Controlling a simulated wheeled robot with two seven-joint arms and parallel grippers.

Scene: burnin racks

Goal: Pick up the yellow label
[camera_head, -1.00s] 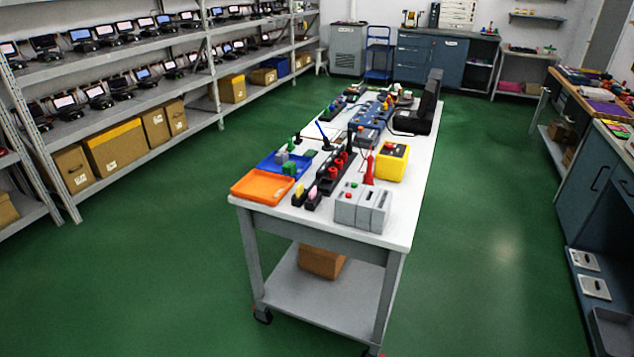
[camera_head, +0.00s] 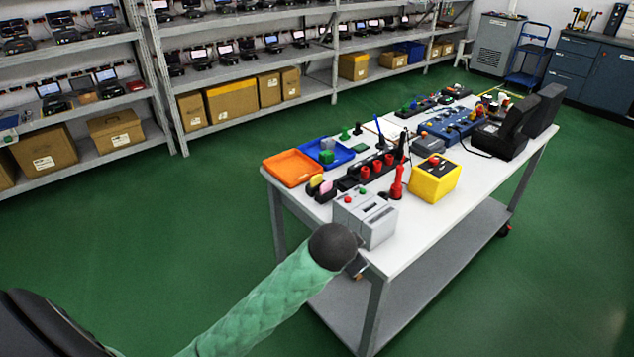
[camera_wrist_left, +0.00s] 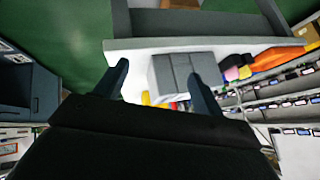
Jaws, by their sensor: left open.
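A small yellow piece (camera_head: 316,180), which looks like the yellow label, stands beside a pink piece (camera_head: 326,187) in a black holder at the table's near left corner. It also shows in the left wrist view, right of centre (camera_wrist_left: 245,72). My left gripper (camera_wrist_left: 160,70) is open and empty, its fingers pointing toward a grey box with two red and green buttons (camera_head: 365,216). In the head view my left arm reaches the table's near edge, in front of that box, and its dark wrist hides most of the gripper. My right gripper is not in view.
The white table (camera_head: 420,228) also bears an orange tray (camera_head: 291,168), a blue tray (camera_head: 345,155), a red upright tool (camera_head: 397,184) and a yellow box (camera_head: 435,180). Shelves with devices and cartons (camera_head: 232,103) line the back. Green floor surrounds the table.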

